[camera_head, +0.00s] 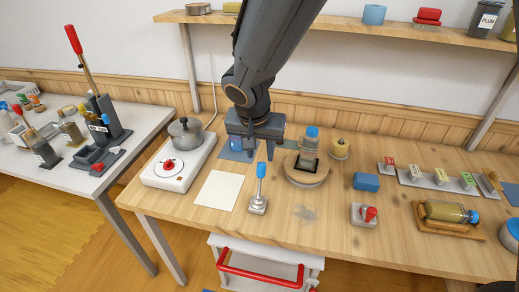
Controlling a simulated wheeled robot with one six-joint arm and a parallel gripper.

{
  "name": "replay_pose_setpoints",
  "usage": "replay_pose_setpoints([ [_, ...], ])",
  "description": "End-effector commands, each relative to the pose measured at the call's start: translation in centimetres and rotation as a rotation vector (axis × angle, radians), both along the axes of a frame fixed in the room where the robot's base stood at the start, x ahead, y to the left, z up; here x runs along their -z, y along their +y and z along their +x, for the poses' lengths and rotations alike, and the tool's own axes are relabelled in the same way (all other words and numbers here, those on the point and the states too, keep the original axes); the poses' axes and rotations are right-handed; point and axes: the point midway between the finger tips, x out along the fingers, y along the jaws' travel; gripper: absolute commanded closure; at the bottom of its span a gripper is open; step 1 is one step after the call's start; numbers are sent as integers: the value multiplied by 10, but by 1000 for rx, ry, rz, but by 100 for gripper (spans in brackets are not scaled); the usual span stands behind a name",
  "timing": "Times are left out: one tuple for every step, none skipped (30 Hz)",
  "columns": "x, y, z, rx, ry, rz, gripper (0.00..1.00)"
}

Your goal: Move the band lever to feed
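I cannot tell for sure which lever is the band lever, and no "feed" mark is readable. A lever with a blue handle (260,178) stands nearly upright on a small grey base, near the front middle of the wooden table. A long lever with a red handle (73,39) leans up and left from a dark machine (101,119) on the grey table at left. My gripper (253,150) hangs over the back of the wooden table, behind the blue-handled lever and apart from both levers. Its fingers look apart, with nothing seen held.
A hotplate (157,175) with a grey pot (186,133) stands left. A blue-lidded jar (311,143) stands in a round wooden holder. A red-knobbed switch (365,215) and a lying jar (446,212) are right. A shelf (350,32) runs above. A gap separates the tables.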

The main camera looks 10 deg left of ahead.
Motion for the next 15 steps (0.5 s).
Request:
replay_pose_setpoints([
  [6,0,2,0,0,0,66],
  [7,0,2,0,1,0,66],
  [10,0,3,0,0,0,66],
  [12,0,4,0,0,0,66],
  [14,0,5,0,0,0,66],
  [17,-1,6,0,0,0,66],
  [19,-1,7,-1,0,0,66],
  [21,-1,8,-1,0,0,66],
  [23,-1,9,-1,0,0,66],
  [25,-1,9,-1,0,0,66],
  [27,-1,10,-1,0,-1,66],
  [30,-1,11,-1,0,-1,66],
  [32,-1,12,-1,1,-1,66],
  [34,-1,12,-1,1,-1,66],
  [37,-1,13,0,1,-1,66],
])
